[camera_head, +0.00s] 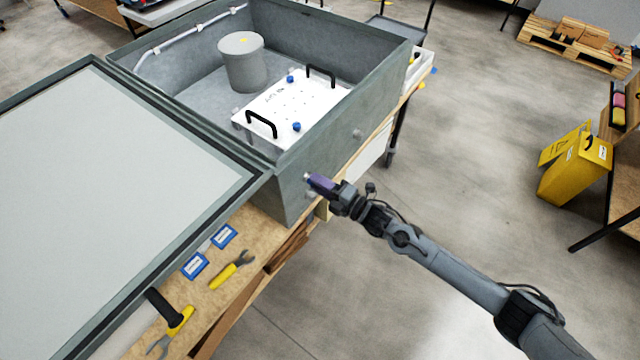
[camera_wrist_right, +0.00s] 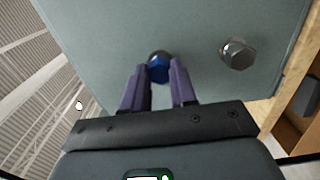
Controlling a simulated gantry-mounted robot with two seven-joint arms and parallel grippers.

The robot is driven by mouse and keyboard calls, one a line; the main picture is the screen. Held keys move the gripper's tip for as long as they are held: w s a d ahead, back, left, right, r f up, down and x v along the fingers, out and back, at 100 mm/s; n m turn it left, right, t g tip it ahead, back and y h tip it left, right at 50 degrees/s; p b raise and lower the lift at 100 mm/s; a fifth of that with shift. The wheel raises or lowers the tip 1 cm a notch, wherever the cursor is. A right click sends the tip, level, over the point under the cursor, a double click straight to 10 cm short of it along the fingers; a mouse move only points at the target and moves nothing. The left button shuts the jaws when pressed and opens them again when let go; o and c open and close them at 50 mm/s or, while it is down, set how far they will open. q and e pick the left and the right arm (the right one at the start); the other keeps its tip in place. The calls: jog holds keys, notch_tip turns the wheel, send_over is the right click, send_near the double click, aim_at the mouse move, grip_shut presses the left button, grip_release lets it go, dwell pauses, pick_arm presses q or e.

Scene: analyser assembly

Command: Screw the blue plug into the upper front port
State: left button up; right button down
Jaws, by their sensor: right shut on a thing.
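The grey metal analyser box (camera_head: 340,150) stands open on the wooden bench. My right gripper (camera_head: 318,183) is at the outside of its front wall, near the corner. In the right wrist view its two purple fingers (camera_wrist_right: 158,80) are shut on the blue plug (camera_wrist_right: 159,70). The plug sits against the grey wall (camera_wrist_right: 190,20), with a dark ring showing behind it. The fingers and plug hide the port, so I cannot tell how deep the plug is. A bare metal hex fitting (camera_wrist_right: 237,54) is on the same wall beside it. My left gripper is not in view.
The box's large lid panel (camera_head: 100,170) lies open at the left. A yellow-handled wrench (camera_head: 232,270), another yellow tool (camera_head: 172,330) and blue-edged cards (camera_head: 196,265) lie on the bench. Inside the box are a grey cylinder (camera_head: 241,65) and a white plate (camera_head: 285,105).

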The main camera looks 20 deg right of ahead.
dwell(0.4)
jog(key=m+p, duration=0.3)
jog(key=m, duration=0.6)
jog(key=m+p, duration=0.3)
jog(key=m, duration=0.6)
jog(key=m+p, duration=0.3)
jog(key=m, duration=0.5)
jog(key=shift+a+r+m, duration=0.15)
jog(key=shift+a+m, duration=0.1)
jog(key=shift+m, duration=0.15)
